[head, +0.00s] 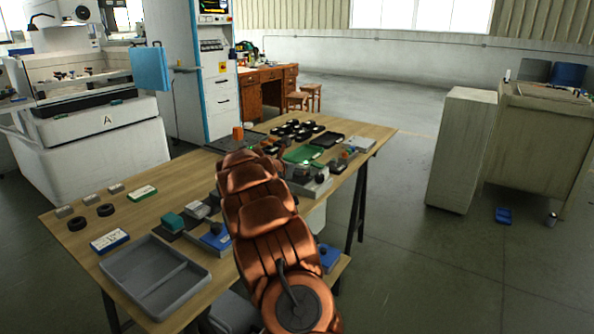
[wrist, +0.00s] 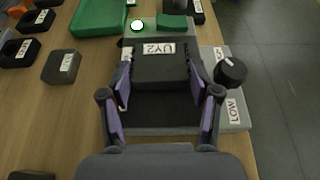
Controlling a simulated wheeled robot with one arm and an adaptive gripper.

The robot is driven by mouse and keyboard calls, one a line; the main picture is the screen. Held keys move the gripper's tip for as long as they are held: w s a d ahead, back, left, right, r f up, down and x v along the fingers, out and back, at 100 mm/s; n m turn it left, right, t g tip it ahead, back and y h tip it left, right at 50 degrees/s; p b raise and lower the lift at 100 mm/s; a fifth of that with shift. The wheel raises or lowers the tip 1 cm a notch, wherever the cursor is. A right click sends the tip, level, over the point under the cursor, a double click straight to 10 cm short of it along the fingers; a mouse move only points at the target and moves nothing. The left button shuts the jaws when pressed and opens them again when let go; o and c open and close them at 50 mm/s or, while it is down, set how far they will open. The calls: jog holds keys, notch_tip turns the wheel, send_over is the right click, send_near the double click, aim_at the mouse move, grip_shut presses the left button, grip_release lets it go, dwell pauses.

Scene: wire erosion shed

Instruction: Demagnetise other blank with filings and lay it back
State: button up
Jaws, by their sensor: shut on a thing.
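My gripper (wrist: 160,84) is shut on a dark blank (wrist: 160,68) with a white label, one purple-padded finger at each side. The blank is over the black plate (wrist: 155,112) of a grey demagnetiser (wrist: 235,90); I cannot tell whether it touches. The demagnetiser has a black knob (wrist: 231,69), a green switch (wrist: 172,22) and a lit white lamp (wrist: 137,26). Another labelled dark blank (wrist: 62,66) lies to the left.
A green tray (wrist: 98,18) is beyond the blank at upper left; it also shows in the head view (head: 303,155). A grey divided tray (head: 155,275) sits at the table's near left corner. Several blocks crowd the middle. The table's edge is close to the demagnetiser's right.

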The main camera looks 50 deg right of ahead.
jog(key=shift+a, duration=0.1)
jog(key=shift+a+b, duration=0.3)
jog(key=shift+a, duration=0.95)
jog(key=shift+a, duration=0.15)
jog(key=shift+s+a, duration=0.15)
jog(key=shift+a, duration=1.1)
jog(key=shift+r, duration=0.15)
notch_tip(320, 180, up, 7)
jog(key=p, duration=0.7)
jog(key=shift+r, duration=0.15)
dwell(0.4)
